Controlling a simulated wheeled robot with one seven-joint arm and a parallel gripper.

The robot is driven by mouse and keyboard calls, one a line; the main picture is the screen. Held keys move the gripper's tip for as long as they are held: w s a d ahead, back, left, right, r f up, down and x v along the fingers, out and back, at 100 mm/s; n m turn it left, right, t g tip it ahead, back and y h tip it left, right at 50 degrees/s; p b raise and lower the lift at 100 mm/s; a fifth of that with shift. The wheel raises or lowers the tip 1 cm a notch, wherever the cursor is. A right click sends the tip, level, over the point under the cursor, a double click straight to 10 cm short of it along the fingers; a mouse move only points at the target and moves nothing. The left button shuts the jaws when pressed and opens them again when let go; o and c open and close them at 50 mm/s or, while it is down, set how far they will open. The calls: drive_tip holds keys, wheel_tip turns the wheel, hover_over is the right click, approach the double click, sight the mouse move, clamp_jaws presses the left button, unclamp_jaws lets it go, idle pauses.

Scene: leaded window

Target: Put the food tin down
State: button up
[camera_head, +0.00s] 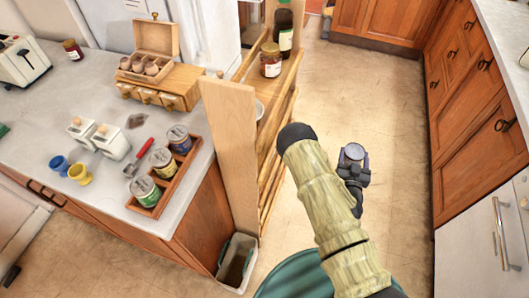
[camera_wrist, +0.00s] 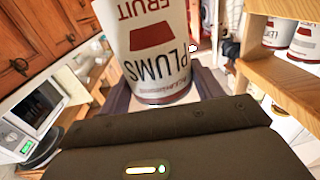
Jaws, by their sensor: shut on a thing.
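The food tin (camera_wrist: 158,55) is white with a red band and the words PLUMS and FRUIT, which read upside down in the wrist view. My gripper (camera_wrist: 165,90) is shut on it, with a dark finger on each side. The tin's upper part in that view runs out of the frame. In the head view my gripper (camera_head: 352,172) is over the open floor to the right of the wooden rack, partly behind my arm. I cannot make out the tin's label there.
On the left counter (camera_head: 95,150) a wooden tray (camera_head: 178,182) holds three lidded tins, beside small cups and a red-handled tool. Wooden cabinets (camera_head: 470,85) line the right.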

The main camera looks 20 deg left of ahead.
drive_tip(key=a+f+b, duration=0.1)
drive_tip(key=b, duration=0.2)
drive_tip(key=w+f+b, duration=0.1)
drive_tip(key=f+b, duration=0.1)
drive_tip(key=w+a+f+b, duration=0.1)
drive_tip(key=b, duration=0.2)
drive_tip(key=shift+a+f+b, duration=0.2)
drive_tip(key=shift+a+b, duration=0.1)
drive_tip(key=shift+b, duration=0.05)
drive_tip(key=a+f+n+y+b, duration=0.2)
drive_tip(key=a+y+b, duration=0.35)
drive_tip(key=b, duration=0.95)
drive_tip(key=s+a+f+n+g+y+b, duration=0.1)
drive_tip(key=s+a+n+g+y+b, duration=0.2)
drive_tip(key=b, duration=1.1)
drive_tip(key=s+a+n+g+y+b, duration=0.3)
drive_tip(key=s+a+n+y+b, duration=0.2)
drive_tip(key=s+a+b, duration=0.4)
drive_tip(key=s+b, duration=0.5)
drive_tip(key=shift+s+f+g, duration=0.3)
drive_tip(key=shift+s+f, duration=0.05)
drive_tip(key=shift+s, duration=0.05)
drive_tip(key=shift+w+r+y, duration=0.1)
drive_tip(key=shift+y, duration=0.15)
